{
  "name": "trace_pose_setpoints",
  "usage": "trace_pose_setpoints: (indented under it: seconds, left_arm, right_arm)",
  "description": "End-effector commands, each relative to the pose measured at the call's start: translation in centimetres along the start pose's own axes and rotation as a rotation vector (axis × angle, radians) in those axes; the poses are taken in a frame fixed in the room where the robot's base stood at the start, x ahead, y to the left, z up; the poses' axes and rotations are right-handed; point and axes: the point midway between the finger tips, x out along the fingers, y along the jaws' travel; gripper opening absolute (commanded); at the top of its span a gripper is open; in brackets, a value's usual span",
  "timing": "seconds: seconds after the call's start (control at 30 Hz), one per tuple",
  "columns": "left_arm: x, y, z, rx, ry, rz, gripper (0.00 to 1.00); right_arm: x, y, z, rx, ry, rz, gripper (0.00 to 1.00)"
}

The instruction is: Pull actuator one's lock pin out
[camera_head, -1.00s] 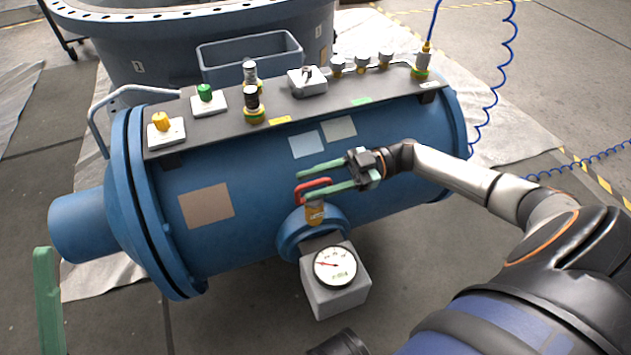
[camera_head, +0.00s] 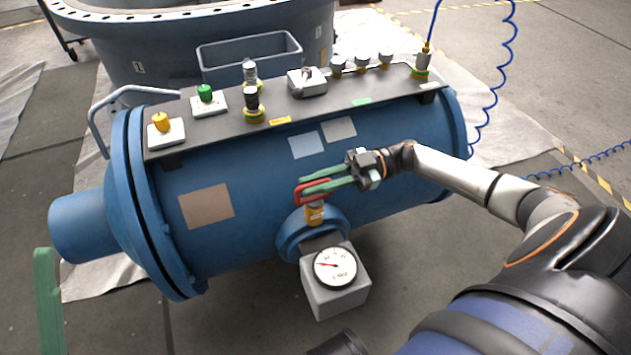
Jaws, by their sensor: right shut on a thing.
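The blue cylindrical actuator (camera_head: 260,180) lies across the middle of the view. The lock pin's red loop handle (camera_head: 298,195) stands at its front, above a short flanged stub (camera_head: 295,240). An orange-yellow piece (camera_head: 315,214) sits just under the handle. My right gripper (camera_head: 303,186) reaches in from the right. Its green fingers are closed on the red handle, one behind and one in front. The pin's shank is not visible. Of my left gripper, only a green finger (camera_head: 46,300) shows at the lower left edge, away from the actuator; its other finger is out of view.
A round gauge (camera_head: 335,267) on a grey box is just below the handle. A dark panel (camera_head: 300,108) on top carries yellow and green knobs, a switch box and several fittings. An open blue-grey bin (camera_head: 250,62) stands behind. A coiled blue hose (camera_head: 505,45) rises at the right.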

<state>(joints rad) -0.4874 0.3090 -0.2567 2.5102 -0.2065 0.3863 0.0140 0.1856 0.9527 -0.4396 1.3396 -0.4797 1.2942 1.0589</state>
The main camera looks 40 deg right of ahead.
Motion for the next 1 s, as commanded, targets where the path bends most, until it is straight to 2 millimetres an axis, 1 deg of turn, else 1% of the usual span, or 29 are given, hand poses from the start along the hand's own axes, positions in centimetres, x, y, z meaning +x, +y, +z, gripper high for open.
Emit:
trace_pose_setpoints:
  seconds: [0.73, 0.87, 1.0]
  left_arm:
    - [0.0, 0.0, 0.0, 0.0, 0.0, -0.001, 0.64]
    - [0.6, -0.3, -0.6, -0.002, 0.001, -0.003, 0.64]
    - [1.7, -1.0, -1.8, -0.005, 0.008, -0.007, 0.64]
  right_arm:
    - [-0.1, 0.3, -0.1, -0.006, -0.004, 0.006, 0.0]
    - [-0.1, 0.5, -0.9, -0.007, -0.004, 0.006, 0.0]
    - [-0.1, 0.8, -2.7, -0.009, -0.002, 0.006, 0.0]
